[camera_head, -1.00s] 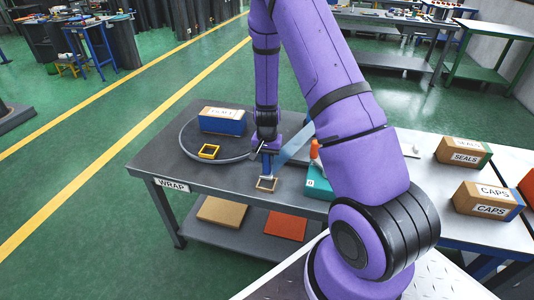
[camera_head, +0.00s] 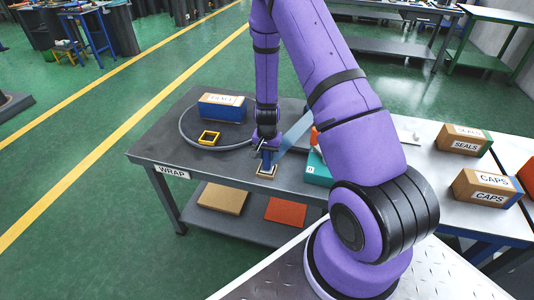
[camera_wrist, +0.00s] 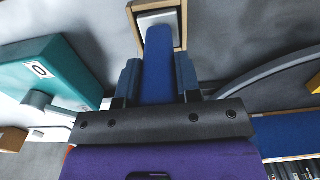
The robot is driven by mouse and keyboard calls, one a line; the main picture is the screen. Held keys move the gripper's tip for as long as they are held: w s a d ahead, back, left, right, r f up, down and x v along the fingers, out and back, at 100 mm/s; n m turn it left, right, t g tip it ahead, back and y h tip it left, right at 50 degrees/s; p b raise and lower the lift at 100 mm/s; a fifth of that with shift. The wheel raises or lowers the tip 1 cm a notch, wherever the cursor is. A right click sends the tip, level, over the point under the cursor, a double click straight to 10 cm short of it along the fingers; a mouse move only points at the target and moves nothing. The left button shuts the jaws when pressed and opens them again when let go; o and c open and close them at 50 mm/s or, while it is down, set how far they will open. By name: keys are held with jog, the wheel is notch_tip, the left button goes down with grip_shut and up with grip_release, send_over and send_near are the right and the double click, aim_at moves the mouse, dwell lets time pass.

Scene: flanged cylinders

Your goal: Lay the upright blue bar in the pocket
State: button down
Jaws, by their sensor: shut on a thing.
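My gripper (camera_head: 266,151) is shut on the blue bar (camera_wrist: 158,65), with one finger on each side of it in the wrist view. The bar (camera_head: 266,160) looks upright in the head view. Its far end is at a small tan-framed pocket (camera_wrist: 183,22) with a pale floor, also in the head view (camera_head: 273,173) near the bench's front edge. The bar covers part of the pocket. I cannot tell whether its end touches the floor.
A teal box (camera_head: 318,172) stands close right of the pocket. Cartons marked SEALS (camera_head: 463,140) and CAPS (camera_head: 486,188) are farther right.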

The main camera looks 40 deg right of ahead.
jog(key=shift+f, duration=0.55)
dwell(0.5)
jog(key=c, duration=0.7)
grip_release()
jog(key=shift+c, duration=0.2)
jog(key=shift+r, duration=0.1)
notch_tip(320, 180, up, 11)
jog(key=shift+f, duration=0.2)
